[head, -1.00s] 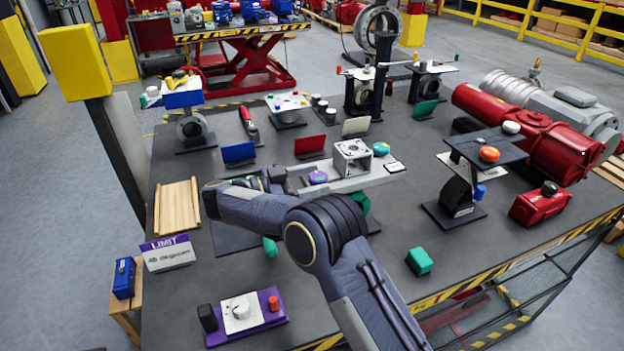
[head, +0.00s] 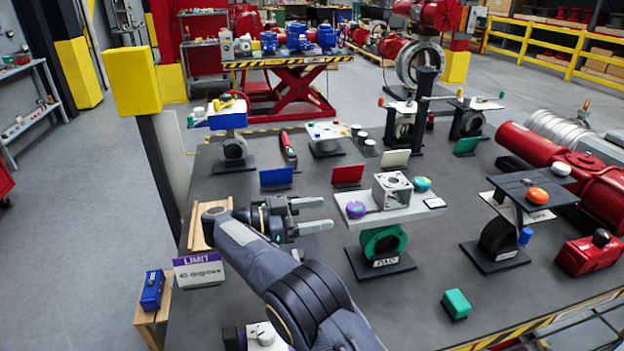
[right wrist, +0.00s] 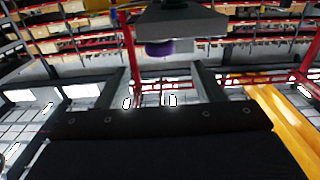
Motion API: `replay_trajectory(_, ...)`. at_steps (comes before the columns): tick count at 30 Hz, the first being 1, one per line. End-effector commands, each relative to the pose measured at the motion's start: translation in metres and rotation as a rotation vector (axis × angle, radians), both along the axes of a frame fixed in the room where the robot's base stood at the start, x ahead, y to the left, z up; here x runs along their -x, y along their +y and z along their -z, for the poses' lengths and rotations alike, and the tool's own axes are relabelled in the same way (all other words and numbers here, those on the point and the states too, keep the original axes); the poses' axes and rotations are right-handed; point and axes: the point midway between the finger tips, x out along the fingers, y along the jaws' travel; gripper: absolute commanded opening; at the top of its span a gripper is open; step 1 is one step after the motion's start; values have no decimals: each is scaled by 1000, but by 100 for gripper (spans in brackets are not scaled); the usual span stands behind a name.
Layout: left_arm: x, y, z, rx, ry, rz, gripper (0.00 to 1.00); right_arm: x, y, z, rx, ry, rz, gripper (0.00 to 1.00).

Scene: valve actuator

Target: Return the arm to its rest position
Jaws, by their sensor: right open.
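My right arm reaches up from the bottom of the head view, and its gripper (head: 328,215) points right. The two fingers are apart with nothing between them. The gripper is just left of a grey plate (head: 415,210) on a green valve body (head: 383,242). A purple knob (head: 356,209) and a grey cube-shaped bracket (head: 391,190) stand on the plate. In the right wrist view the purple knob (right wrist: 168,48) shows ahead, beyond the fingers (right wrist: 150,102). My left gripper is not in view.
A white sign (head: 200,271) and a blue box (head: 152,290) are at the left. Red, blue and white panels stand behind the gripper. A dark-topped stand (head: 535,190) and a green block (head: 456,304) are to the right. Grey table surface is bare at front centre.

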Motion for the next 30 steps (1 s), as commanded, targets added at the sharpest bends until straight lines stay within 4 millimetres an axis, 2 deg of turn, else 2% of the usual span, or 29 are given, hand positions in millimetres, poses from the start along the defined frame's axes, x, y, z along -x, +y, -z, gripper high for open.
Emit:
replay_trajectory(2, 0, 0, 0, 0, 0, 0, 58, -4, -5, -4, -3, -9, -9, 62)
replay_trajectory(5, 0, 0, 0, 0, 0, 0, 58, -19, -23, -18, -11, -46, -51, 62)
replay_trajectory(8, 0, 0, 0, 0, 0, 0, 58, -45, -57, -45, -30, -115, -143, 62)
replay_trajectory(12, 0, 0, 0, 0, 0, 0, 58, -85, -117, -93, -74, -235, -348, 62)
replay_trajectory(15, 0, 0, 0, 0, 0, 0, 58, -103, -153, -123, -116, -302, -509, 62)
replay_trajectory(18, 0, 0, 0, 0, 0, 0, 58, -109, -181, -147, -171, -351, -675, 62)
replay_trajectory(23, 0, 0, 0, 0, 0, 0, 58, -95, -209, -173, -278, -382, -941, 62)
replay_trajectory(26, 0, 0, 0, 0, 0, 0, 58, -70, -215, -179, -357, -365, -1102, 62)
replay_trajectory(29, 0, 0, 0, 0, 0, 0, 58, -35, -214, -177, -443, -318, -1251, 62)
replay_trajectory(30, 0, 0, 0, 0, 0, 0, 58, -18, -212, -173, -480, -290, -1304, 62)
